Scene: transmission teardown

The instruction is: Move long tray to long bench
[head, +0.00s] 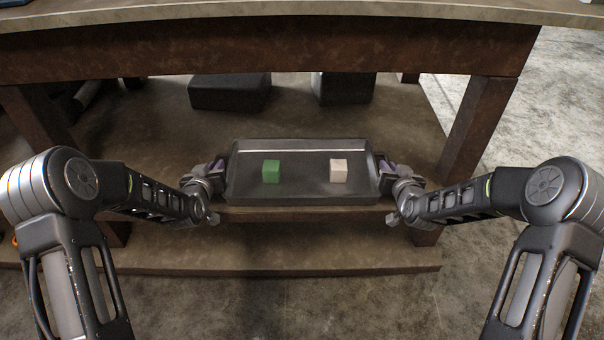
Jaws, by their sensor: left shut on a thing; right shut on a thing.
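The long tray (300,188) is dark and rectangular, with a green cube (271,171) on its left half and a pale cube (338,170) on its right half. My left gripper (218,170) is shut on the tray's left end. My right gripper (384,168) is shut on its right end. The tray looks about level, in front of the bench (300,48) and lower in the picture than its top. The fingertips are small and partly hidden. I cannot tell whether the tray touches the shelf beneath.
The bench top's front edge (250,17) crosses the top of the view, with a thick beam and legs (478,122) below. A lower shelf (420,140) holds dark blocks (230,92) at the back. Open floor (560,90) shows at right.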

